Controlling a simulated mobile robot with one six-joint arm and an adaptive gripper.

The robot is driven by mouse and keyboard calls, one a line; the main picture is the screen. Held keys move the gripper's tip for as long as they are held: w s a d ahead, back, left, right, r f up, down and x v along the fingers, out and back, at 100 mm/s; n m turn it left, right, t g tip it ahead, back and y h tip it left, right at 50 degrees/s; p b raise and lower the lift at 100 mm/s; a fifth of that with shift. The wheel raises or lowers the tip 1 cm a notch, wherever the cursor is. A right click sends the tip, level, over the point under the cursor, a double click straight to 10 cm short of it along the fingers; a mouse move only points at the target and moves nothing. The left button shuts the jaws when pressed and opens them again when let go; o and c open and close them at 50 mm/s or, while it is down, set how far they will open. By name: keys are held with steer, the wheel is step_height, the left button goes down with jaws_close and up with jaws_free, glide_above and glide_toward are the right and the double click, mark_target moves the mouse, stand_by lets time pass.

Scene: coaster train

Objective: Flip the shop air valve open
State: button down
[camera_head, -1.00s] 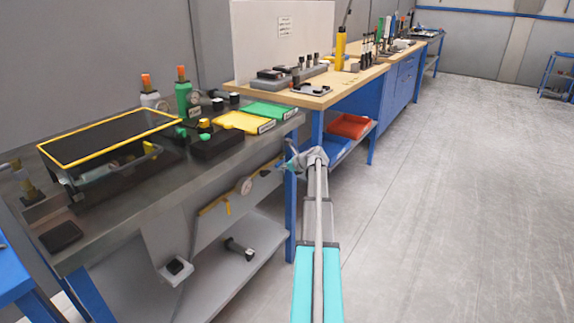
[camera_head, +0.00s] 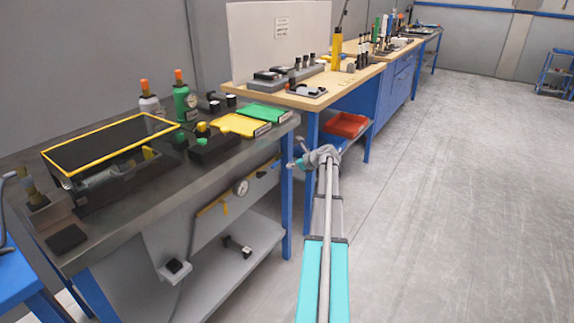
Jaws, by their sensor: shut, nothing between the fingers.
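A yellow air line (camera_head: 210,206) runs along the front of the grey bench, below its top. A round white gauge (camera_head: 241,187) sits on it. Yellow parts show at both ends of the line. The right part (camera_head: 266,168) lies nearest my gripper. Which part is the valve lever, and how it is turned, is too small to tell. My gripper (camera_head: 292,165) is at the end of my arm, just right of the line's right end, by the blue bench leg. It is shut and empty. A small gap seems to separate it from the line.
The grey bench (camera_head: 150,215) carries a yellow-framed black panel (camera_head: 108,144), two bottles and yellow and green trays. A blue leg (camera_head: 287,210) stands close to my gripper. A red bin (camera_head: 345,125) sits on a shelf behind.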

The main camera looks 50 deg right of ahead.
steer(key=shift+p+v, duration=0.35)
steer(key=shift+v, duration=0.7)
steer(key=shift+s, duration=0.1)
